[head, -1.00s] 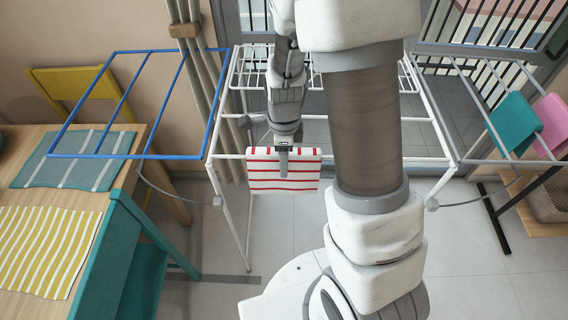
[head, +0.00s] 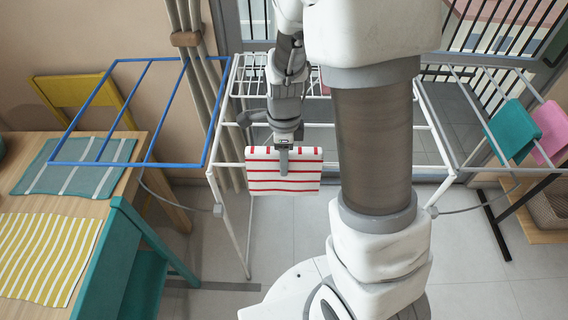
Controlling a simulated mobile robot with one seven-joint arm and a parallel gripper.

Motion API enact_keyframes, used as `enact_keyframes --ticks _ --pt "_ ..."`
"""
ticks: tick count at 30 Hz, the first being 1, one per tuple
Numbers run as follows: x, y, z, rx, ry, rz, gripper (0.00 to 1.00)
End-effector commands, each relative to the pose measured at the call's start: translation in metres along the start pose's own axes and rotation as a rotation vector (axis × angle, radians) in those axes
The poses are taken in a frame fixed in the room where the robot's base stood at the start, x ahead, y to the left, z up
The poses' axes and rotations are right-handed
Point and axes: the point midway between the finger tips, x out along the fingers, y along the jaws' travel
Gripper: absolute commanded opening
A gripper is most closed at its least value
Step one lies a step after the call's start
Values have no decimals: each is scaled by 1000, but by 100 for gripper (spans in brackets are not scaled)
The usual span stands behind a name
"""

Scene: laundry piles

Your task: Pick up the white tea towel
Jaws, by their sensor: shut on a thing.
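The other finger is hidden.
The rack's blue wing (head: 140,162) reaches left over a wooden table (head: 75,198) with striped mats. A teal chair (head: 135,265) stands at front left. A teal cloth (head: 513,128) and a pink cloth (head: 551,130) hang on the right wing.

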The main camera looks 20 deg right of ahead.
Motion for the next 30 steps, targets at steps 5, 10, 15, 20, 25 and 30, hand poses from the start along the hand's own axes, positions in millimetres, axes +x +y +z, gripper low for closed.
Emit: enact_keyframes --ticks 5,10,15,20,25,30 --pt "-44 -1 1 -2 -3 -6 0" --pt "-87 -1 1 -2 -3 -6 0" --pt "-122 -1 0 0 -3 -4 0" --pt "-141 0 0 -1 -1 -2 0" --pt "-147 0 0 -4 0 0 0" --pt "-148 -7 2 -87 1 0 0"
